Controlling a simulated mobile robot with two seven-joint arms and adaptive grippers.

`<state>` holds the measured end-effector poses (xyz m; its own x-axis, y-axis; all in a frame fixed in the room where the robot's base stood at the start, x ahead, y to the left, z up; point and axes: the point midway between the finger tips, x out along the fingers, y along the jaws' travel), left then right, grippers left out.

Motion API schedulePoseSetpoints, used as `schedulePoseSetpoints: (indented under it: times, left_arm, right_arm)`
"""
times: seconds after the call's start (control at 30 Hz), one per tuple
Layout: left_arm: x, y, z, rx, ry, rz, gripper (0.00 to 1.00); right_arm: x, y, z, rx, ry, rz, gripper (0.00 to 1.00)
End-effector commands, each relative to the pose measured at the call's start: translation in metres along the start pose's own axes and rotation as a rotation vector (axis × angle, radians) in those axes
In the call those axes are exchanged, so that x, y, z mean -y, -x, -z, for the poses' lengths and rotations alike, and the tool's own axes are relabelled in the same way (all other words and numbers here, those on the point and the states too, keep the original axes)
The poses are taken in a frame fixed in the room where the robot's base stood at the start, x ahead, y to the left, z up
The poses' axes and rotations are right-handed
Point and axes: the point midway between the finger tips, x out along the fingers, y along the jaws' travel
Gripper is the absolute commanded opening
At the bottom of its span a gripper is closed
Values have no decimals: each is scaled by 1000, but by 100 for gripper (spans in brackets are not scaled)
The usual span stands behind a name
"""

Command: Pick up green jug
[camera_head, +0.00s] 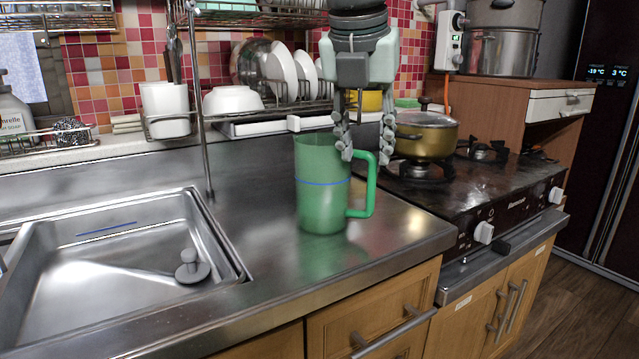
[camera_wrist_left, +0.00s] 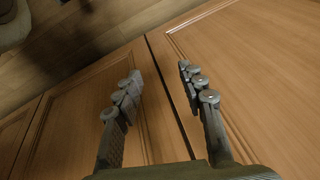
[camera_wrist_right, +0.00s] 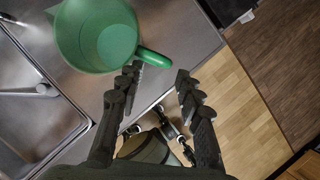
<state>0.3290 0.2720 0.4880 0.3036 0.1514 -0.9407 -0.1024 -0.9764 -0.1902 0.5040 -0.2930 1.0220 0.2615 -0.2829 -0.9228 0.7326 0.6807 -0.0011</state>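The green jug (camera_head: 320,200) stands upright on the steel counter between the sink and the stove, its handle pointing right. My right gripper (camera_head: 366,153) hangs fingers-down at the jug's handle side, near the top of the handle. It is open. In the right wrist view the jug (camera_wrist_right: 82,42) is seen from above, and its handle lies just beyond the open fingertips (camera_wrist_right: 158,72). I cannot tell whether a finger touches the jug. My left gripper (camera_wrist_left: 160,72) is open and empty in front of wooden cupboard doors; it is not in the head view.
The sink (camera_head: 130,255) is to the left of the jug. A gold pot (camera_head: 425,138) sits on the stove (camera_head: 470,190) to the right. A dish rack with a white bowl (camera_head: 232,101) and plates (camera_head: 281,70) stands behind. The counter in front of the jug is clear.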

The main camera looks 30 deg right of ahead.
Motion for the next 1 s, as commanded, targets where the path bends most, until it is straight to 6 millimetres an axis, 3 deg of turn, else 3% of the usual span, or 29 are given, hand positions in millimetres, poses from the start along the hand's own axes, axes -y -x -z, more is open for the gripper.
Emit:
schedulePoseSetpoints:
  times: [0.07, 0.5, 0.83, 1.0]
  left_arm:
    - [-1, 6, -10, 13, -2, 1, 40]
    - [6, 40, -9, -4, 1, 21, 40]
    - [7, 45, -9, -5, 2, 24, 40]
    - [7, 45, -9, -5, 2, 24, 40]
  right_arm:
    - [0, -12, 2, -4, 0, 2, 36]
    - [6, -69, 4, -5, -1, 0, 36]
    - [6, -75, 2, -1, -2, -1, 36]
    - [6, -75, 2, -1, -2, -1, 16]
